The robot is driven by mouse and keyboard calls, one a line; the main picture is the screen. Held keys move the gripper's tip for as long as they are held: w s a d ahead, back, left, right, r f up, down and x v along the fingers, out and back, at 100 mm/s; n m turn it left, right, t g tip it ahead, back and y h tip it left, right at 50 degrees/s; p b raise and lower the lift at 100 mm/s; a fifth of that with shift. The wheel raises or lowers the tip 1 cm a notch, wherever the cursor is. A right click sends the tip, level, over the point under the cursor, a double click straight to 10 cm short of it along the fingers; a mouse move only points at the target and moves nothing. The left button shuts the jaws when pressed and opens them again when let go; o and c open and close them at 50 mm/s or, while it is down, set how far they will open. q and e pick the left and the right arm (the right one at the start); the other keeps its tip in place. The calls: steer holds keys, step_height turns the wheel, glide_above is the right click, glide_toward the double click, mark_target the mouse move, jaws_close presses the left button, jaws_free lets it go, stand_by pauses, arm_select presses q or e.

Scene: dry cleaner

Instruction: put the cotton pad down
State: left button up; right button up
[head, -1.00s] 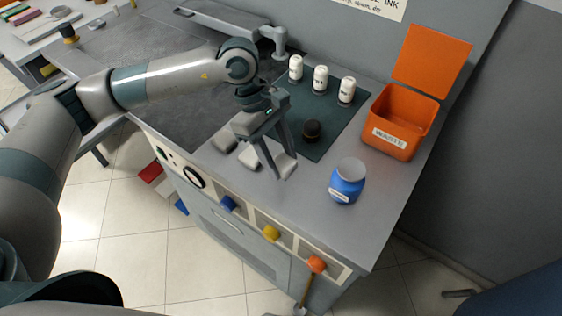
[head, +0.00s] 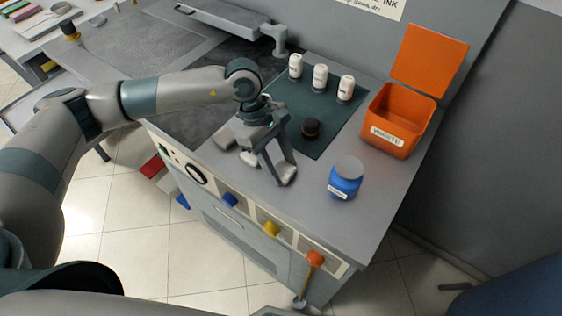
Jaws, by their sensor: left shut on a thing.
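My left gripper (head: 280,178) points down over the front part of the grey counter, left of the blue jar. It is shut on a small pale cotton pad (head: 287,171) at its fingertips. The pad is low, close to the counter top; I cannot tell whether it touches. Another pale pad (head: 249,158) lies just left of the fingers, partly hidden by the gripper. A third pale pad (head: 223,138) lies further left, near the dark panel. My right gripper is not in view.
A blue jar with a grey lid (head: 346,178) stands to the right. A dark green mat (head: 322,108) holds three white bottles (head: 320,78) and a small dark round object (head: 311,128). An open orange waste bin (head: 393,126) stands at the back right. Counter (head: 300,220) in front is clear.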

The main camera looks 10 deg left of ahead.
arm_select(q)
steer(key=shift+f, duration=0.15)
steer(key=o, duration=1.1)
